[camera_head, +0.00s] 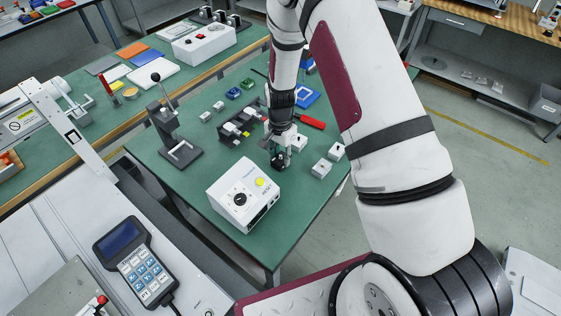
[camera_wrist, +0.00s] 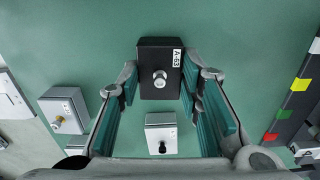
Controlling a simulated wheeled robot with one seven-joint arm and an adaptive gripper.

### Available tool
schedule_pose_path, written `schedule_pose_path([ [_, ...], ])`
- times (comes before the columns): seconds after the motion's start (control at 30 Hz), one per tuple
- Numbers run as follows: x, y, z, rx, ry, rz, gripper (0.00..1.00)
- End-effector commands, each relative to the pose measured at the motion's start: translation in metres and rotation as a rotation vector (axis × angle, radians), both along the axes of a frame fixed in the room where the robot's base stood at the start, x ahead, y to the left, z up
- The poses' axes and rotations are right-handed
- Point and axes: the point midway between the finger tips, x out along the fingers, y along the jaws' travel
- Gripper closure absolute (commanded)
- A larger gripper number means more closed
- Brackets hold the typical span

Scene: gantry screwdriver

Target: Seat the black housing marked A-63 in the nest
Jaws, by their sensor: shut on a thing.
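The black housing marked A-63 (camera_wrist: 160,78) is between my fingertips in the wrist view, its white label at the upper right and a round silver knob on its face. My gripper (camera_wrist: 160,92) is shut on it, with a green-lined finger on each side. I cannot tell which thing is the nest. A blue frame (camera_head: 307,97) lies farther back, and a black lever press (camera_head: 181,152) stands to the left.
White boxes with knobs (camera_head: 321,168) stand close by on the right; in the wrist view one (camera_wrist: 161,140) is between the fingers and another (camera_wrist: 63,110) left. A black rack with coloured labels (camera_wrist: 294,105) is right. A white control box (camera_head: 243,196) stands in front.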

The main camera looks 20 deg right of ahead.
Motion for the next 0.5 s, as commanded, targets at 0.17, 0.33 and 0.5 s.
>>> schedule_pose_path([
  [0.17, 0.0, 0.0, 0.015, 0.0, -0.004, 0.0, 1.0],
  [0.33, 0.0, 0.0, 0.027, 0.0, -0.001, 0.0, 1.0],
  [0.5, 0.0, 0.0, 0.039, 0.0, -0.002, 0.0, 1.0],
])
